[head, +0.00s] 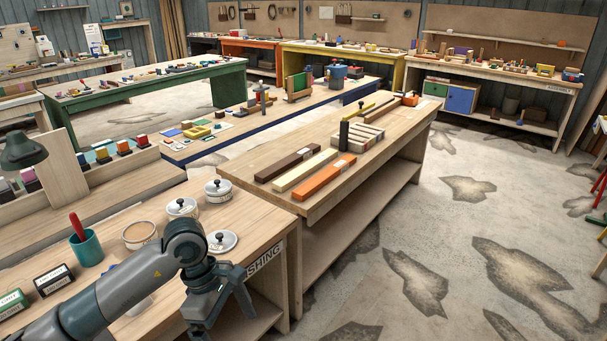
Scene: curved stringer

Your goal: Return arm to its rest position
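My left arm (120,285) comes in from the lower left and reaches over the front corner of the near wooden bench. My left gripper (222,312) hangs at its end, pointing down beside the bench's front edge. Its fingers are spread apart, and I see nothing held between them. The lower finger tips are close to the bottom of the picture. My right arm and gripper are not in view.
The near bench (262,224) bears lidded white jars (218,192), an open jar (139,236), a teal cup (87,248) and small boxes (53,280). A second bench (235,160) with coloured wooden bars (325,178) stands behind. Open floor (480,240) lies right.

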